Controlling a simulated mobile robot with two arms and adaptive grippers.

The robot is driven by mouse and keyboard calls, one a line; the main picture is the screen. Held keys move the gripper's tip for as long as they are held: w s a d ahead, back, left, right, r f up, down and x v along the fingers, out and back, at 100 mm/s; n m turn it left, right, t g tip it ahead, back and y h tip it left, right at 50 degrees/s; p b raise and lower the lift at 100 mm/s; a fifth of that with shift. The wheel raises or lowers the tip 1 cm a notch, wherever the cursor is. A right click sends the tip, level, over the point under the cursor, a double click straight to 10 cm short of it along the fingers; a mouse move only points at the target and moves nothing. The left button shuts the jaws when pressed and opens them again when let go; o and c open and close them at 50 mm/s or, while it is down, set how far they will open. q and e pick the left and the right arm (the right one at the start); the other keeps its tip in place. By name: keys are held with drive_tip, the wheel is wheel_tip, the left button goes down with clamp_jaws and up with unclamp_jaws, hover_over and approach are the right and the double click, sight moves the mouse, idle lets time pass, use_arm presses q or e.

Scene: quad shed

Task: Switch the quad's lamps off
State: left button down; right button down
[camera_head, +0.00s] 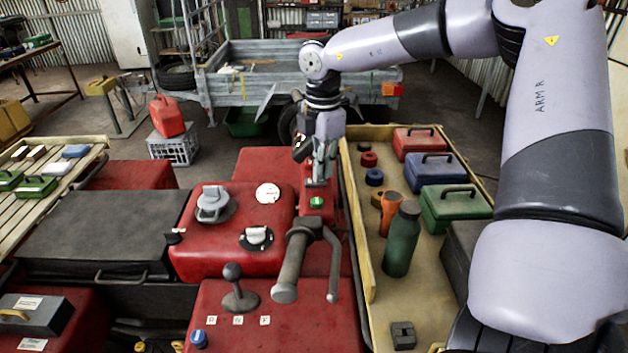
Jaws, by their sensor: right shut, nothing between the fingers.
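The red quad (190,290) fills the lower middle, with a black handlebar grip and lever (292,262) on its right side. A green round button (317,202) sits on a red part beyond the grip. My right gripper (319,180) points down just above and behind this button, its fingers shut and empty. I cannot tell whether the fingertips touch anything. A small dark part with a red and white mark (303,147) shows beside the gripper. A blue knob (198,338) is at the front of the body. No lamp can be made out. My left gripper is not in view.
A tan tray (400,300) right of the quad holds a green bottle (401,240), an orange torch (390,213) and toolboxes (455,208). A slatted rack (25,215) is at left. A grey trailer (260,75) and red can (167,116) stand behind.

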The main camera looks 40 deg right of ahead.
drive_tip(key=shift+s+f+b, duration=0.1)
drive_tip(key=shift+f+b, duration=0.4)
drive_tip(key=shift+r, duration=0.1)
drive_tip(key=shift+w+r+p, duration=0.2)
drive_tip(key=shift+r+p, duration=0.25)
drive_tip(key=shift+r, duration=0.35)
wheel_tip(320, 180, up, 2)
drive_tip(key=shift+s+r+p, duration=0.1)
drive_tip(key=shift+r+p, duration=0.05)
drive_tip(key=shift+p, duration=0.2)
drive_tip(key=shift+r+p, duration=0.6)
drive_tip(key=shift+r, duration=0.9)
drive_tip(key=shift+r, duration=0.1)
